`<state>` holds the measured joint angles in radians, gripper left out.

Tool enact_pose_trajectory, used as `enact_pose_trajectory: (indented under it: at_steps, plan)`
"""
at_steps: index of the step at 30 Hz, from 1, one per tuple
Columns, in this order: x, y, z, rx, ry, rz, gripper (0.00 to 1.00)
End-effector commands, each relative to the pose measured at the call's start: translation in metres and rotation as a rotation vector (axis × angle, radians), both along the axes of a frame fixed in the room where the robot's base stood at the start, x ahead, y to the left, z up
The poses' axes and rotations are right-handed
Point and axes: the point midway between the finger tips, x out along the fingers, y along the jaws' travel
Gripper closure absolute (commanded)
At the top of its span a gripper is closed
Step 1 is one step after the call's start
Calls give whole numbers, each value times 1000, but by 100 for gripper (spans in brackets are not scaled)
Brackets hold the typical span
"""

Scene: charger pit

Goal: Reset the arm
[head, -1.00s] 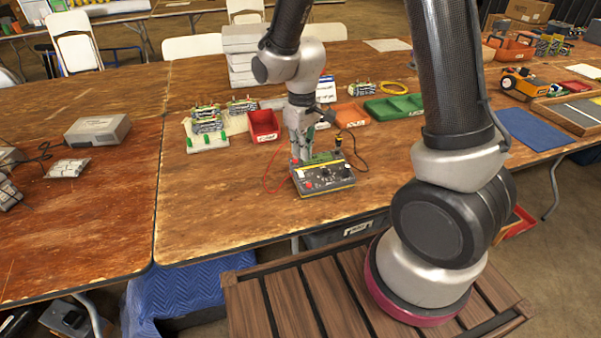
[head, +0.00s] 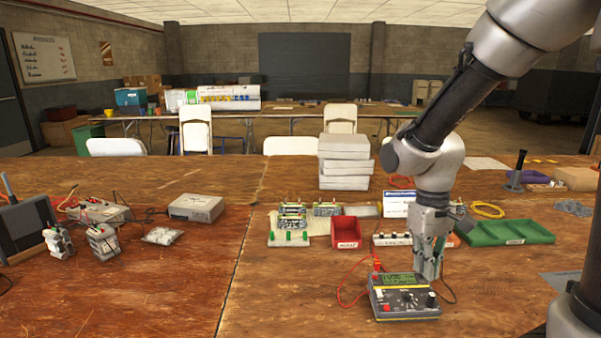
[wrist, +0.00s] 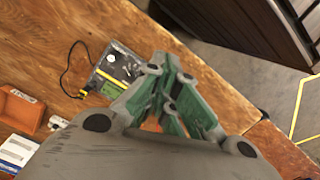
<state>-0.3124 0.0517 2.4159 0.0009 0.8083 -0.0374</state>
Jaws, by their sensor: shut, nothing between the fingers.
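My gripper (head: 428,270) points down just behind the right part of a grey and yellow meter-like box (head: 403,300) on the wooden table. Its fingers are together and empty. In the wrist view the green-padded fingers of my gripper (wrist: 172,88) meet with nothing between them. The box (wrist: 118,70) lies beyond and to the left of them there, with a black lead running from it. In the head view I cannot tell whether the fingertips touch the box or table. A red lead also runs from the box.
A red bin (head: 346,232), a green tray (head: 505,232) and circuit boards (head: 291,218) stand behind the box. Stacked white boxes (head: 345,160) are farther back. A grey device (head: 197,208) stands on the left. The table front left of the box is clear.

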Motion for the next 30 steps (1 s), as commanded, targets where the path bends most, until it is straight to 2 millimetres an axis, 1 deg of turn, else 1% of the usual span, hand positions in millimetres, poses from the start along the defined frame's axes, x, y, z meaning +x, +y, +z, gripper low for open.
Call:
enact_pose_trajectory:
  at_steps: [1,6,9,12,15,18,21,30]
  plan:
    - [-9,-10,19,9,-31,-32,100]
    - [-47,-44,73,36,-140,-145,100]
    - [-69,-61,99,53,-228,-207,100]
    - [-85,-74,119,69,-327,-257,100]
    - [-95,-83,136,82,-418,-296,100]
    - [-100,-89,148,87,-478,-324,100]
    - [-103,-93,153,87,-507,-341,100]
    - [-103,-94,153,85,-505,-346,100]
